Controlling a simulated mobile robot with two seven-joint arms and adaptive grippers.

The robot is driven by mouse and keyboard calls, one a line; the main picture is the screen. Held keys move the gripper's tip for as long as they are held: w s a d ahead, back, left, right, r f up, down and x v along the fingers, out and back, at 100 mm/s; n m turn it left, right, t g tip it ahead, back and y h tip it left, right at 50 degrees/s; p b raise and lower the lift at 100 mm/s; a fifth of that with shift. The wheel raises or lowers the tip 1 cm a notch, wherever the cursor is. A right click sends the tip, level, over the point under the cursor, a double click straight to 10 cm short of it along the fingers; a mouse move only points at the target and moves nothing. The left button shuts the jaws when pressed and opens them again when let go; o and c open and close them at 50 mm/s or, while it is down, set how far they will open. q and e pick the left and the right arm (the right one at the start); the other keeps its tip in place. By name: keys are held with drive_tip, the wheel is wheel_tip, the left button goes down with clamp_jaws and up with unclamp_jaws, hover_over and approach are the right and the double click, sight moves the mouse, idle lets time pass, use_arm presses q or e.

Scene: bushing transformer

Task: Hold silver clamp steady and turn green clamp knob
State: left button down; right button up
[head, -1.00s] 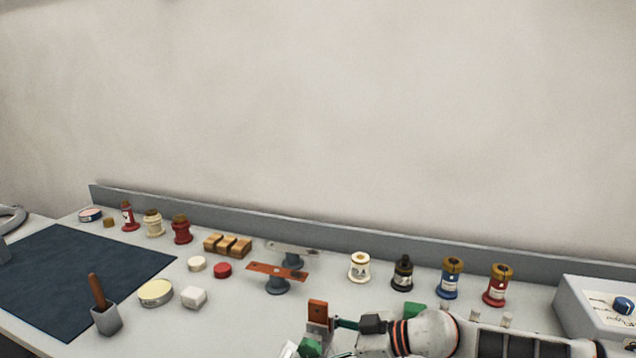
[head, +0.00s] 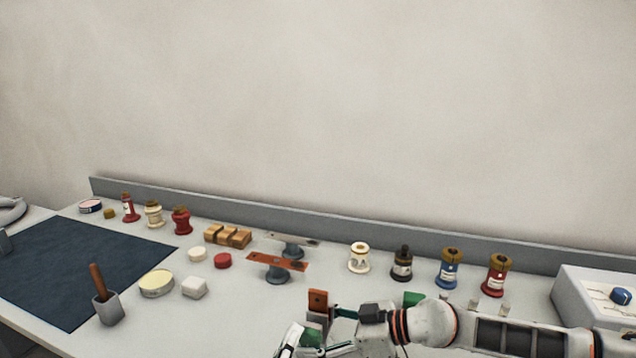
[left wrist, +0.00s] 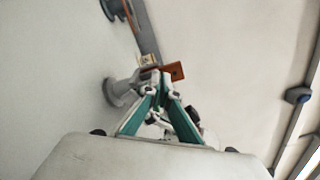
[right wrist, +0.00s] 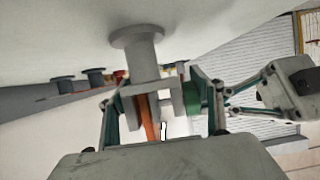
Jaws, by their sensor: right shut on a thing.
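The silver clamp (right wrist: 165,100) stands on a grey pedestal with an upright copper plate (head: 318,303) beside it. The green knob (right wrist: 193,97) is on the clamp's right side in the right wrist view. My right gripper (right wrist: 165,112) is shut on the silver clamp, with its fingers on either side; it also shows in the head view (head: 338,322). My left gripper (left wrist: 161,78) points at the clamp's near side, at the knob. Its fingertips are close together, but the knob is hidden there and I cannot tell whether they grip it.
Two other pedestals with flat bars, one copper (head: 277,262) and one silver (head: 293,241), stand behind to the left. Bushings, including a blue one (head: 449,268), line the back. A grey box (head: 590,305) is at right. A dark mat (head: 80,270) lies at left.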

use_arm(q)
drive_tip(key=shift+s+d+r, duration=0.15)
drive_tip(key=shift+d+r, duration=0.1)
drive_tip(key=shift+d, duration=0.15)
idle(0.3)
drive_tip(key=v, duration=0.6)
drive_tip(key=shift+a+r, duration=0.35)
drive_tip(key=shift+a, duration=0.05)
drive_tip(key=f, duration=0.1)
drive_tip(key=a+f, duration=0.1)
drive_tip(key=f, duration=0.1)
drive_tip(key=shift+s+a+f, duration=0.15)
drive_tip(key=shift+x, duration=3.45)
drive_tip(key=shift+s+d, duration=0.1)
drive_tip(key=shift+d, duration=0.15)
